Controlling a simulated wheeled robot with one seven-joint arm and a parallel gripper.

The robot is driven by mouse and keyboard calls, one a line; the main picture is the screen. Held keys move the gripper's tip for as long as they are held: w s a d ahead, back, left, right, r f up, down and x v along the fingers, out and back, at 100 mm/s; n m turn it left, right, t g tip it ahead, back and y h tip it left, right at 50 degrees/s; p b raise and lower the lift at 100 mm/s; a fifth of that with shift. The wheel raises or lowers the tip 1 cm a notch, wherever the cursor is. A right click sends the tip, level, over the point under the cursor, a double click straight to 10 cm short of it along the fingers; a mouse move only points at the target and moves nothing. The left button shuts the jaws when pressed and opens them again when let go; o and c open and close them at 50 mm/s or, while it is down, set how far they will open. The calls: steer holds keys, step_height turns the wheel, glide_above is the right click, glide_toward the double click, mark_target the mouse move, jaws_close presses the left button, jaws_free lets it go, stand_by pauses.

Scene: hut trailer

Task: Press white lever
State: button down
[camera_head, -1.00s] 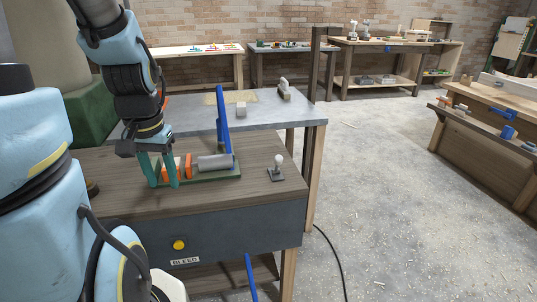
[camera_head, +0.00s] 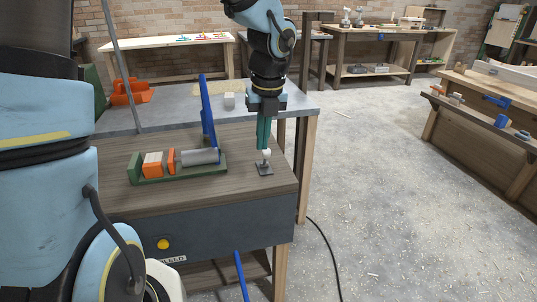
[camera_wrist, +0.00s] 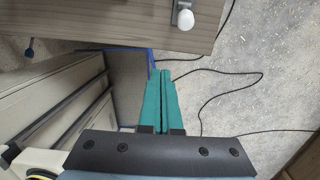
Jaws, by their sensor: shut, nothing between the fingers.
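The white lever (camera_head: 266,155) is a short upright stick with a round white knob on a small dark base plate, near the right end of the dark wooden bench top (camera_head: 215,195). In the wrist view its white knob (camera_wrist: 186,19) shows at the top, above and right of my fingertips. My gripper (camera_head: 263,148) points down with its teal fingers shut and empty, right by the knob in the head view. In the wrist view the fingertips (camera_wrist: 164,74) appear apart from the knob. I cannot tell whether they touch it.
A green-based clamp fixture (camera_head: 180,170) with orange blocks, a grey cylinder and a tall blue handle (camera_head: 208,112) stands left of the lever. A yellow button (camera_head: 163,244) is on the bench front. A blue lever (camera_head: 241,275) hangs below. Open floor lies to the right.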

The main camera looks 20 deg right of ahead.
mark_target(266, 158)
steer(key=shift+s+d+r+m, duration=0.15)
steer(key=shift+d+m, duration=0.85)
steer(key=shift+m, duration=0.2)
steer(key=w+f, duration=0.1)
steer(key=f, duration=0.2)
steer(key=w+f, duration=0.1)
steer(key=f, duration=0.2)
steer(key=w+f, duration=0.1)
steer(key=f, duration=0.1)
steer(key=shift+d+f, duration=0.1)
steer(key=shift+f, duration=0.3)
steer(key=shift+w+d+r+p, duration=0.15)
steer(key=shift+w, duration=0.25)
steer(key=shift+w+d+r+p, duration=0.1)
steer(key=shift+w+p, duration=0.05)
steer(key=shift+w, duration=0.2)
steer(key=shift+r+p, duration=0.15)
steer(key=shift+p, duration=0.15)
